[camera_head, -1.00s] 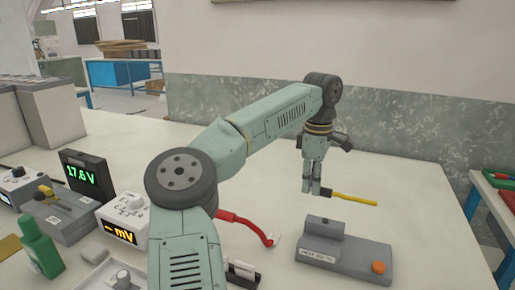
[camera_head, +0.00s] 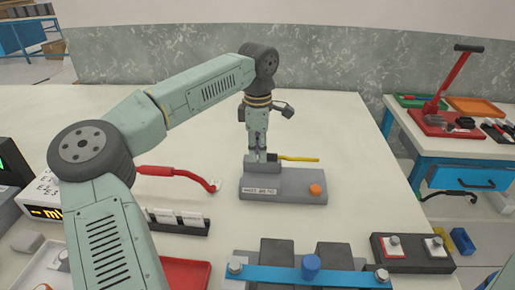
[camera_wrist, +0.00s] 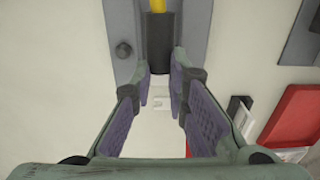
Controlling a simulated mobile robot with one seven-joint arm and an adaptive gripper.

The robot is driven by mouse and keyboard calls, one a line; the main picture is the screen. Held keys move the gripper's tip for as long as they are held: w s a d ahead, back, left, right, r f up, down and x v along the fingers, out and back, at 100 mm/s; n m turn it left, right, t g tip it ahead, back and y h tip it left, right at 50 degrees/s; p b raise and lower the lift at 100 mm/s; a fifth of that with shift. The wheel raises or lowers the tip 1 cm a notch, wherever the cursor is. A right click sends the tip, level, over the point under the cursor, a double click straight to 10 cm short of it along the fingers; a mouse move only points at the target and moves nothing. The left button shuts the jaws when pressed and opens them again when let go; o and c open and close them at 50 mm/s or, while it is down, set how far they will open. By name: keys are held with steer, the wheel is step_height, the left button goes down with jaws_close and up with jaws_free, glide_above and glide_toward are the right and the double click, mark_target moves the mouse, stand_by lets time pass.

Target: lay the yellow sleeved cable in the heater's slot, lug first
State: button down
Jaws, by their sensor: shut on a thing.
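The yellow cable (camera_head: 302,159) sticks out to the right of my gripper (camera_head: 262,160), roughly level, with a dark sleeve at its near end. My gripper points down and is shut on the sleeved end. The grey heater (camera_head: 290,186), with an orange button, lies right below and in front. My fingertips are over its raised block (camera_head: 260,169). In the wrist view, the dark sleeve (camera_wrist: 158,45) lies between the fingertips (camera_wrist: 162,80), with the heater's grey body (camera_wrist: 195,28) behind it. A pale piece below the sleeve may be the lug. The slot is hidden.
A red cable (camera_head: 175,172) lies to the left of the heater. A rack of white cards (camera_head: 178,221) stands in front of it. A blue bar (camera_head: 280,274) over dark cells is nearer the front. The table behind the gripper is clear.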

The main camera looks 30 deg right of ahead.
mark_target(258, 169)
steer(key=shift+f+b, duration=1.7)
steer(key=shift+f, duration=1.6)
steer(key=c, duration=1.5)
jaws_free()
steer(key=shift+c, duration=0.2)
steer(key=shift+o, duration=0.3)
step_height(258, 169, up, 12)
steer(key=shift+a+r, duration=0.1)
